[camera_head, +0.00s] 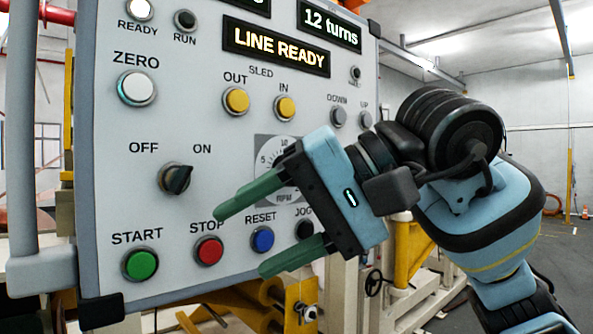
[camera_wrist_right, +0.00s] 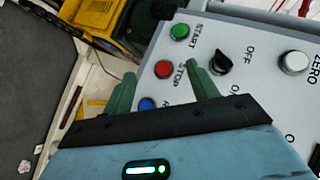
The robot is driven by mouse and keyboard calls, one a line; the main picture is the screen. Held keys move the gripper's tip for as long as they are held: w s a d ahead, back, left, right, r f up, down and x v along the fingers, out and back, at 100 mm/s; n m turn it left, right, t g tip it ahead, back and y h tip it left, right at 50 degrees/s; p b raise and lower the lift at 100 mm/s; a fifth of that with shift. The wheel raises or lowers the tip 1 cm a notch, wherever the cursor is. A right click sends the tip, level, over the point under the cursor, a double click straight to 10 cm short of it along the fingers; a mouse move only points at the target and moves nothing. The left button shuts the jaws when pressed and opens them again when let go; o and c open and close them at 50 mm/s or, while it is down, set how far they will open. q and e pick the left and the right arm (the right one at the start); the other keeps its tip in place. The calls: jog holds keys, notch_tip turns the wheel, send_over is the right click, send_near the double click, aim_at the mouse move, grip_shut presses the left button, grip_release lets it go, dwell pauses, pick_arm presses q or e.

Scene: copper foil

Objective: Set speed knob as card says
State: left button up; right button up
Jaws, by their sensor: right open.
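The speed dial (camera_head: 274,147), a round face marked 5, 10 and RPM on a grey plate, is on the panel in the head view. My right gripper covers much of it, so its setting cannot be read. No card can be made out. My right gripper (camera_head: 242,241) is open and empty, its green fingers spread in front of the panel near the stop and reset buttons. In the right wrist view the open fingers (camera_wrist_right: 160,72) show against the panel's edge, with nothing between them. My left gripper is not in view.
The panel (camera_head: 110,190) has an off/on switch (camera_head: 175,179), green start (camera_head: 141,264), red stop (camera_head: 208,250), blue reset (camera_head: 262,239), white zero (camera_head: 136,88) and yellow sled buttons (camera_head: 236,100). Its display (camera_head: 275,47) reads LINE READY; another (camera_head: 330,25) reads 12 turns.

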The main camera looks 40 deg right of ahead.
jog(key=s+d+r+t+h, duration=0.4)
jog(key=d+r+t+h, duration=0.15)
jog(key=d+r, duration=0.4)
jog(key=x, duration=0.8)
jog(key=shift+w+f+b, duration=0.2)
jog(key=shift+f+b, duration=0.1)
jog(key=shift+b, duration=0.15)
jog(key=shift+a, duration=0.1)
jog(key=c, duration=1)
